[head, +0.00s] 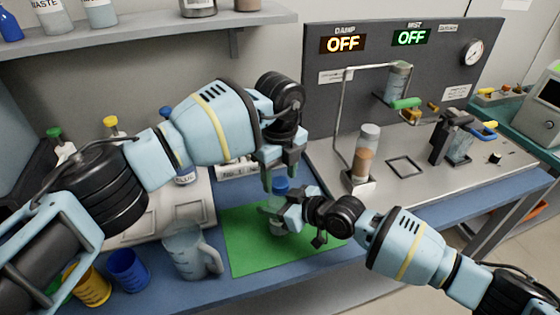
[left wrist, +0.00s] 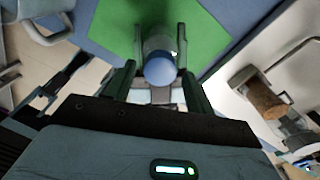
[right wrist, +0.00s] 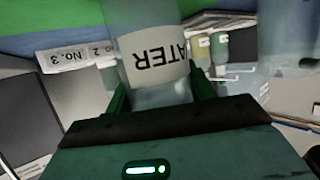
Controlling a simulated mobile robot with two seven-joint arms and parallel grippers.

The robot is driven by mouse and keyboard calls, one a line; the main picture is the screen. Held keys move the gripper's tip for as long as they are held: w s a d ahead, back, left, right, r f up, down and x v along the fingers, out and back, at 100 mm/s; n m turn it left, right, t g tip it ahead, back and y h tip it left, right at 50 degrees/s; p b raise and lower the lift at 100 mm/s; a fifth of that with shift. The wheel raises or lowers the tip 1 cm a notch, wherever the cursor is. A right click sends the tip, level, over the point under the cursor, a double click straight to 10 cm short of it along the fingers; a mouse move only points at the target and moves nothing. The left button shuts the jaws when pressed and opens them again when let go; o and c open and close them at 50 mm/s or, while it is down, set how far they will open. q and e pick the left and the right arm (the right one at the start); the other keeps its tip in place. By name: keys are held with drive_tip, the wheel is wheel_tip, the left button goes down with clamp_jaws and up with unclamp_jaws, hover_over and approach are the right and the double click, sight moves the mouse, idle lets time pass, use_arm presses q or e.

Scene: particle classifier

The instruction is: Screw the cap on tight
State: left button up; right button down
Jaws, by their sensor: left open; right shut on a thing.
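A clear bottle (head: 277,226) with a white label reading "ATER" is upright over the green mat (head: 240,243). My right gripper (head: 277,208) is shut around its body; the bottle also fills the right wrist view (right wrist: 150,72). A blue cap (head: 281,186) is at the bottle's top, and the left wrist view shows it (left wrist: 159,70) in line with the bottle. I cannot tell how far it is screwed on. My left gripper (head: 281,170) points down just above the cap, its open fingers on either side of it. Whether the bottle touches the mat is hidden.
A clear jug (head: 190,252) stands left of the mat, with blue (head: 128,270) and yellow (head: 92,285) cups beyond. Capped bottles stand at the back left. A grey apparatus (head: 400,170) with a brown-filled vial (head: 364,160) takes up the right. The mat's front is clear.

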use_arm(q)
drive_tip(key=shift+f, duration=0.55)
drive_tip(key=c, duration=1.1)
drive_tip(key=m, duration=0.3)
drive_tip(key=shift+c, duration=0.2)
drive_tip(key=o, duration=1.1)
